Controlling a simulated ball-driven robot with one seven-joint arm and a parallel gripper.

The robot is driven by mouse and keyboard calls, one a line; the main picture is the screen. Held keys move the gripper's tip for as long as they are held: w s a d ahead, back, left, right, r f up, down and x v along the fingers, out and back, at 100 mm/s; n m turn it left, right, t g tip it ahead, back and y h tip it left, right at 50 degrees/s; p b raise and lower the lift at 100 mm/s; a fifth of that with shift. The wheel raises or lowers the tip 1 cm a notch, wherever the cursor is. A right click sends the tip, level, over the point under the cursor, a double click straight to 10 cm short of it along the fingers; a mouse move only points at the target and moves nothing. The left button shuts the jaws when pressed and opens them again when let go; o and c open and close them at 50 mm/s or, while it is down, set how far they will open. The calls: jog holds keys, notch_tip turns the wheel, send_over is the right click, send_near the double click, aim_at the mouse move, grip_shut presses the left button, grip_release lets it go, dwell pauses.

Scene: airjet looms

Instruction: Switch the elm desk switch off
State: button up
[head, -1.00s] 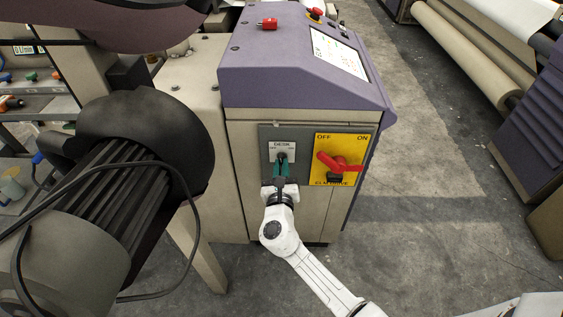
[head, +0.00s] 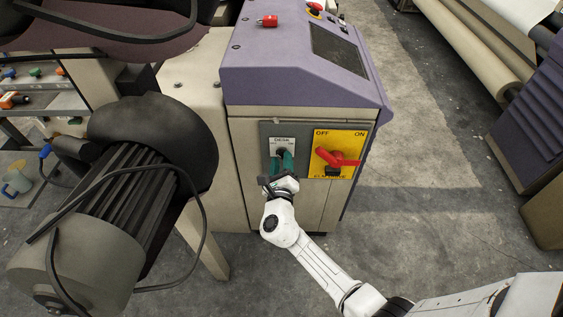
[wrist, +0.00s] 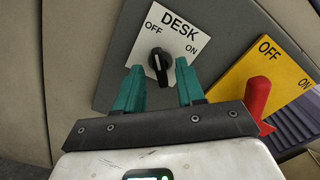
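The desk switch is a small black rotary knob (wrist: 158,62) on a white plate marked DESK, OFF and ON. The plate (head: 282,143) is on the grey panel at the front of the purple-topped cabinet. In the wrist view the knob's white mark points up in the picture, toward the OFF side of the tilted plate. My gripper (wrist: 160,82) is open, with its two teal fingers apart and the knob showing in the gap just past them. In the head view my gripper (head: 282,162) is just below the plate and hides most of the knob.
A red-handled rotary switch (head: 335,158) on a yellow plate is close to the right of my gripper. A dark screen (head: 338,52) and a red button (head: 267,21) are on the cabinet top. A motor (head: 110,195) with a loose cable is at left.

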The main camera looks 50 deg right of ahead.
jog(key=p+v, duration=0.2)
jog(key=v, duration=0.4)
dwell(0.3)
jog(key=shift+s+a, duration=0.1)
jog(key=v, duration=1)
jog(key=shift+s+a, duration=0.2)
jog(key=s+d+r+m+g+y+p, duration=0.15)
jog(key=s+d+m+g, duration=0.3)
jog(key=m, duration=0.55)
jog(key=s+d+m+g+y+b, duration=0.15)
jog(key=s+d+m+g, duration=0.35)
jog(key=m, duration=0.5)
jog(key=s+a+m+y+p, duration=0.1)
jog(key=s+a+m+y, duration=0.5)
jog(key=a+m+y, duration=0.5)
jog(key=m, duration=0.2)
jog(key=shift+s+r+m, duration=0.25)
jog(key=shift+r+m, duration=0.15)
